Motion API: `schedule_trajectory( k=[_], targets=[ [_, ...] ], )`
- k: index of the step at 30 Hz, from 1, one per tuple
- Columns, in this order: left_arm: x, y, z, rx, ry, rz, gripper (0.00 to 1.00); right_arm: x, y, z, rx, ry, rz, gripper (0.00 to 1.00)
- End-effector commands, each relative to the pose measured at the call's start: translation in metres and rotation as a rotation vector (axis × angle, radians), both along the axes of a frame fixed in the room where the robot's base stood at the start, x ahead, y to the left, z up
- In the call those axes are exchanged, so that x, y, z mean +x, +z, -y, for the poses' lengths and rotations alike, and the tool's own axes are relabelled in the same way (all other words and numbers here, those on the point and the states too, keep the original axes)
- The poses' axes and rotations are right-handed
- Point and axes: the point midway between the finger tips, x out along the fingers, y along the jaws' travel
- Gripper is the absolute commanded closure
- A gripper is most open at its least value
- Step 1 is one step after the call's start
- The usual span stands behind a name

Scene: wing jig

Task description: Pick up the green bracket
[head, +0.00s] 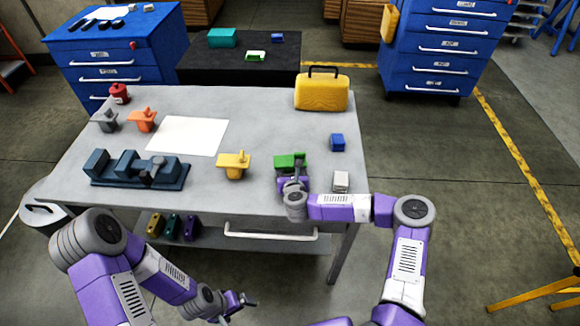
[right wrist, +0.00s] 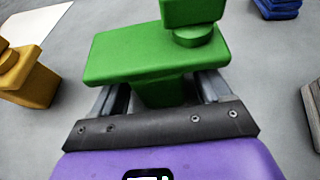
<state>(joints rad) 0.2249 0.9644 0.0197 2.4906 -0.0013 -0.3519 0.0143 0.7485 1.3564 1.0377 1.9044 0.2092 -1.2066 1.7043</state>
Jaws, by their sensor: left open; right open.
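The green bracket (head: 289,160) stands on the grey table near its right front part. It has a wide flat flange with a round boss and block on top, seen close in the right wrist view (right wrist: 155,55). My right gripper (head: 291,181) is at the bracket from the near side. Its jaws (right wrist: 162,92) are open, with one finger on each side of the bracket's lower stem, below the flange. The flange hides the fingertips, so I cannot tell whether they touch the stem. My left gripper (head: 243,304) is open and empty, low in front of the table.
A yellow bracket (head: 234,163) stands left of the green one. A blue block (head: 337,142) and a pale grey block (head: 341,180) lie to the right. A yellow case (head: 321,93) stands behind. A dark blue fixture (head: 140,169) and white sheet (head: 187,136) are left.

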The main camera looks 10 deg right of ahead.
Motion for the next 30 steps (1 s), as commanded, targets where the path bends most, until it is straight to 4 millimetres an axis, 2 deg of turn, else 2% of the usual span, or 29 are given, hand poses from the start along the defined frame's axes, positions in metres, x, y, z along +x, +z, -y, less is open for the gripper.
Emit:
schedule_trajectory(
  k=[1, 2, 14, 23, 30],
  targets=[
    [0.0, 0.0, 0.0, 0.0, 0.0, 0.0, 0.05, 0.0, 0.0, 0.0, 0.0, 0.0, 0.0, 0.25],
    [0.0, 0.0, 0.0, 0.0, 0.0, 0.0, 0.05, 0.0, 0.0, 0.0, 0.0, 0.0, 0.0, 0.3],
    [0.0, 0.0, 0.0, 0.0, 0.0, 0.0, 0.05, 0.0, 0.0, 0.0, 0.0, -0.001, 0.0, 0.91],
    [0.0, 0.002, 0.0, 0.0, 0.0, 0.0, 0.05, 0.0, 0.008, 0.0, -0.001, 0.0, 0.004, 0.91],
    [0.0, 0.016, 0.0, 0.0, 0.0, 0.0, 0.05, 0.0, 0.055, 0.0, -0.004, 0.001, 0.007, 0.91]
  ],
)
